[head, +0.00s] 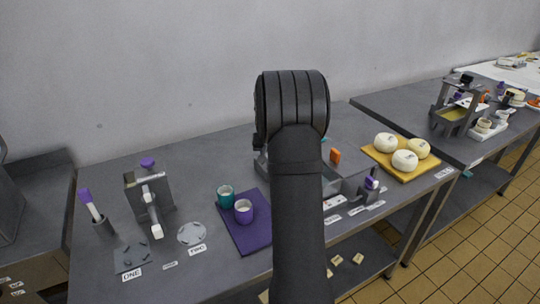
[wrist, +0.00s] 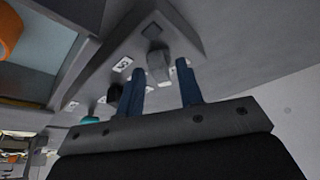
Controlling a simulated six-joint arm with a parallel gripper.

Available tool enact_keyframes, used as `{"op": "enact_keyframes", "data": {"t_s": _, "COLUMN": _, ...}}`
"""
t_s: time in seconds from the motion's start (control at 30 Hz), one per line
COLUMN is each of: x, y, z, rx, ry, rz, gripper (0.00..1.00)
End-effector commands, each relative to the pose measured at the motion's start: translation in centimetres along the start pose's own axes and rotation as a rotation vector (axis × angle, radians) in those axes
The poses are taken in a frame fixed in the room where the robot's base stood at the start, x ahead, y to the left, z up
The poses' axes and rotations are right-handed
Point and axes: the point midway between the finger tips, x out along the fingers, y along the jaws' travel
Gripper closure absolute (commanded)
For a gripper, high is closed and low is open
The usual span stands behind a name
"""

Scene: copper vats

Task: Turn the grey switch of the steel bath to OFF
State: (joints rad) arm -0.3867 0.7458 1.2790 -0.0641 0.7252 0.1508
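The steel bath (head: 331,183) stands on the bench in the head view, largely hidden behind my arm. In the wrist view its control panel (wrist: 185,18) is close, with a grey switch (wrist: 158,66) sticking out of it. My gripper (wrist: 161,72) has its two blue fingers apart, with nothing held. The grey switch appears between the fingertips, nearer the left one; I cannot tell whether either finger touches it. In the head view my gripper is hidden behind my arm. The switch's lettering and its setting are not readable.
An orange object (head: 335,156) is at the bath. A purple mat (head: 262,236) with cups lies left; a yellow board (head: 378,158) with white rounds lies right.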

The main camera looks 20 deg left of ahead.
Motion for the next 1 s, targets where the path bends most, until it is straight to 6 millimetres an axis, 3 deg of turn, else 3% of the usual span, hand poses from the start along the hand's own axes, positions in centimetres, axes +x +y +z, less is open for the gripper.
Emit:
{"op": "enact_keyframes", "data": {"t_s": 0.03, "x": -0.02, "y": 0.00, "z": 0.00, "rx": 0.000, "ry": 0.000, "rz": 0.000, "gripper": 0.77}}
{"op": "enact_keyframes", "data": {"t_s": 0.17, "x": -0.02, "y": -0.01, "z": 0.00, "rx": 0.000, "ry": 0.000, "rz": 0.000, "gripper": 1.00}}
{"op": "enact_keyframes", "data": {"t_s": 0.57, "x": -0.03, "y": 0.15, "z": 0.00, "rx": -0.055, "ry": -0.001, "rz": -0.024, "gripper": 1.00}}
{"op": "enact_keyframes", "data": {"t_s": 1.0, "x": 0.04, "y": 0.52, "z": -0.06, "rx": -0.321, "ry": -0.002, "rz": -0.134, "gripper": 1.00}}
